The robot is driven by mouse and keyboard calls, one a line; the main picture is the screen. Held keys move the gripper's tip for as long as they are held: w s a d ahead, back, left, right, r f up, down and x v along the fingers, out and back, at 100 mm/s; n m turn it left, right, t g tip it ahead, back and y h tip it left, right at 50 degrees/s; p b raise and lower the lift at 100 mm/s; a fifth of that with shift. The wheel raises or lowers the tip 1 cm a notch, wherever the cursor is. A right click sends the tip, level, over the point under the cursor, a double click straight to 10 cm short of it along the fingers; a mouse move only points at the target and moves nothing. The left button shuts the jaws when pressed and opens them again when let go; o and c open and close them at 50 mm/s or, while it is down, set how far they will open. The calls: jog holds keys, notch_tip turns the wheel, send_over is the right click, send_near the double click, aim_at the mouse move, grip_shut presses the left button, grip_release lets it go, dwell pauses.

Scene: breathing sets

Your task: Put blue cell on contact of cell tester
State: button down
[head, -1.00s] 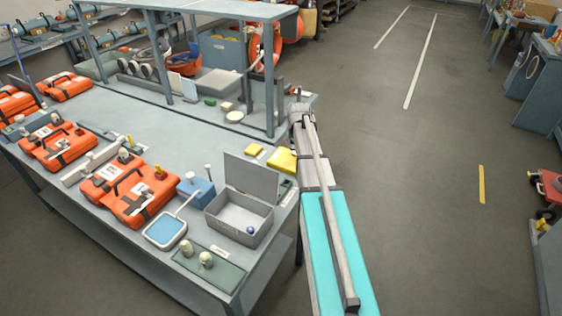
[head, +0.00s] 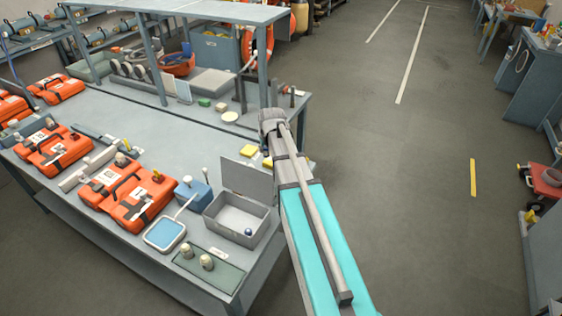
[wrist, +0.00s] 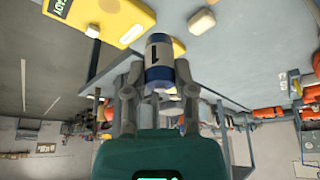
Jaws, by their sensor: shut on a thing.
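A yellow device with a green display (wrist: 105,18), which looks like the cell tester, lies beyond the cell to the upper left. I cannot make out its contact or whether the cell touches it. In the head view a yellow piece of it (head: 268,161) shows beside my arm, which hides the rest and my gripper.
A smaller yellow block (head: 249,150) lies left of my arm on the grey bench (head: 190,135). An open grey box (head: 236,216) with a blue ball stands nearer. A shelf frame (head: 160,85) rises behind. Orange cases (head: 140,198) stand at left.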

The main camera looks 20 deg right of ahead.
jog(key=shift+n, duration=0.4)
jog(key=a, duration=0.1)
jog(key=s+a+r, duration=0.1)
jog(key=s+a+p, duration=0.1)
jog(key=a, duration=0.1)
jog(key=shift+s+a+r, duration=0.1)
jog(key=shift+s+r, duration=0.05)
jog(key=shift+r, duration=0.25)
jog(key=shift+w+d+f+b, duration=1)
jog(key=shift+d+f+b, duration=0.5)
jog(key=shift+d, duration=0.5)
jog(key=shift+w+d+f+b, duration=0.95)
jog(key=shift+d+f+b, duration=0.55)
jog(key=shift+d, duration=0.45)
jog(key=shift+w+d+f+b, duration=1)
jog(key=shift+d+f+b, duration=0.5)
jog(key=shift+d, duration=0.5)
jog(key=shift+w+d+f+b, duration=0.2)
jog(key=shift+d+f+b, duration=0.2)
jog(key=shift+f+b, duration=1.6)
jog(key=shift+f, duration=0.05)
